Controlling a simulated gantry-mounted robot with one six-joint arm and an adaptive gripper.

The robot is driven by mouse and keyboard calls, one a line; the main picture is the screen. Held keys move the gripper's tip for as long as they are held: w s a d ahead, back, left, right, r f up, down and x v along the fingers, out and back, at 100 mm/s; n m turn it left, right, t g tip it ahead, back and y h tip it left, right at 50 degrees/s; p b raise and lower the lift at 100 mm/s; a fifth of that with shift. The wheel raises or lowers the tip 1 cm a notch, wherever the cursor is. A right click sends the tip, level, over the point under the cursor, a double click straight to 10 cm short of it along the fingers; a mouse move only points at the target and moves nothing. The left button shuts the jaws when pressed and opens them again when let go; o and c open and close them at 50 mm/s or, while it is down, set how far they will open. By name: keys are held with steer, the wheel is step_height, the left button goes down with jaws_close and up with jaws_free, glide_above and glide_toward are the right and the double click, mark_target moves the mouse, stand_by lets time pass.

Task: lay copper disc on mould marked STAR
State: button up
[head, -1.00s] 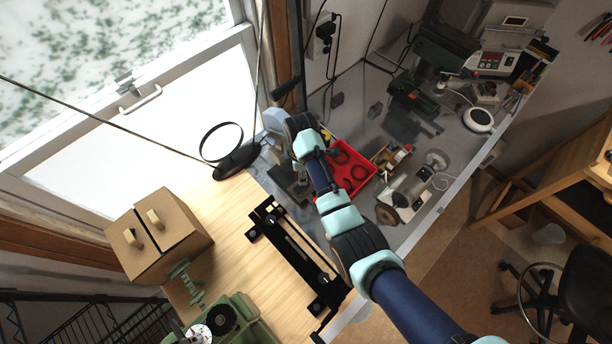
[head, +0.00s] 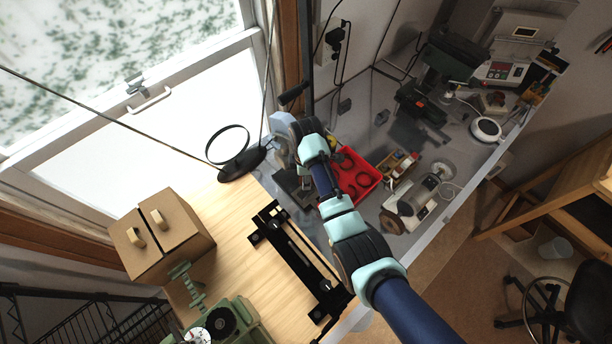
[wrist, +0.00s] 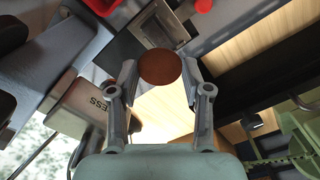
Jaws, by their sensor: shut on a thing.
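In the wrist view, my gripper (wrist: 161,82) is shut on the copper disc (wrist: 161,66), a round reddish-brown piece gripped at its edges between the two fingers. A grey metal block with a square outline (wrist: 162,24) shows beyond the disc; I cannot tell whether it is a mould, and no STAR marking is readable. In the head view my arm reaches down over the bench, and my gripper and the disc are hidden behind it.
A machine lettered "ESS" (wrist: 85,105) stands close to my left finger. In the head view, a red tray (head: 374,178) holding dark rings lies right of my arm, with a polishing motor (head: 418,198) beyond.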

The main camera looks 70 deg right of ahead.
steer(key=shift+f+b, duration=2.85)
steer(key=shift+f, duration=0.45)
steer(key=shift+f, duration=0.4)
steer(key=o, duration=1)
steer(key=shift+o, duration=0.2)
steer(key=shift+r, duration=0.1)
